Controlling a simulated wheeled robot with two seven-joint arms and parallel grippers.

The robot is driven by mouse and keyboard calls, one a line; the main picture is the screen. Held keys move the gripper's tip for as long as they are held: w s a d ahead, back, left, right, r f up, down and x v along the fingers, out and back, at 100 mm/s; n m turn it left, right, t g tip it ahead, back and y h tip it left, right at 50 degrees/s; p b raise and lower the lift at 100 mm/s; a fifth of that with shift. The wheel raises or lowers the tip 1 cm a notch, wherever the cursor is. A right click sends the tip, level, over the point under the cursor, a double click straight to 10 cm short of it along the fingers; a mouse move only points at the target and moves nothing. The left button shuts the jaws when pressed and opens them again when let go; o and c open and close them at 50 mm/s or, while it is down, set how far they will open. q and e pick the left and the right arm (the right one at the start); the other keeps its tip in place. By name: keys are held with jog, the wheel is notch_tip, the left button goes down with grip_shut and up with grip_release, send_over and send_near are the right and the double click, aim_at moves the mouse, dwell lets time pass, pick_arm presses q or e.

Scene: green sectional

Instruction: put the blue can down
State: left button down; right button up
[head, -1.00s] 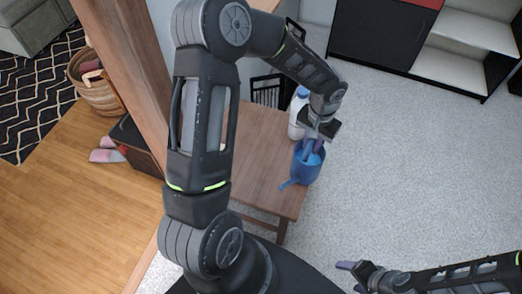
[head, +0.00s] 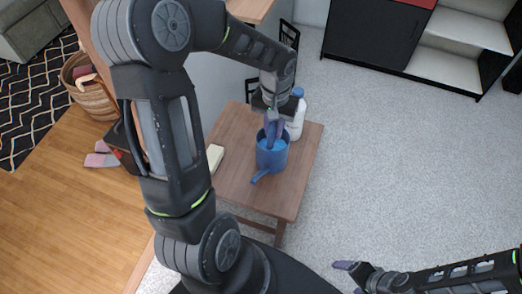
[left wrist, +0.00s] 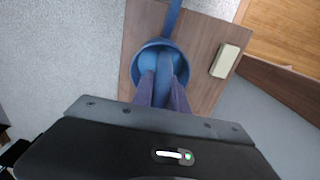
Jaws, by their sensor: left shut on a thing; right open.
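The blue can (head: 271,158), a watering can with a long spout, is over the small wooden table (head: 235,185). My left gripper (head: 272,135) reaches down from above and is shut on it. In the left wrist view the can (left wrist: 136,68) appears beyond the fingertips (left wrist: 163,78), its round opening facing the camera. The can looks upright. I cannot tell whether its base touches the tabletop. My right gripper (head: 350,278) is open and empty at the bottom, well away from the table.
A white bottle with a blue cap (head: 298,122) stands on the table just right of and behind the can. A cream block (head: 214,158) lies on the table to the left; it also shows in the left wrist view (left wrist: 225,61). The table's front part is bare.

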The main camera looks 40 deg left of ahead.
aim_at(273, 148)
pick_arm(q)
notch_tip(273, 148, down, 6)
jog(key=shift+r, duration=0.1)
dwell(0.4)
jog(key=shift+f, duration=1.9)
jog(key=shift+f+b, duration=0.1)
jog(key=shift+b, duration=0.2)
jog(key=c, duration=1.3)
grip_release()
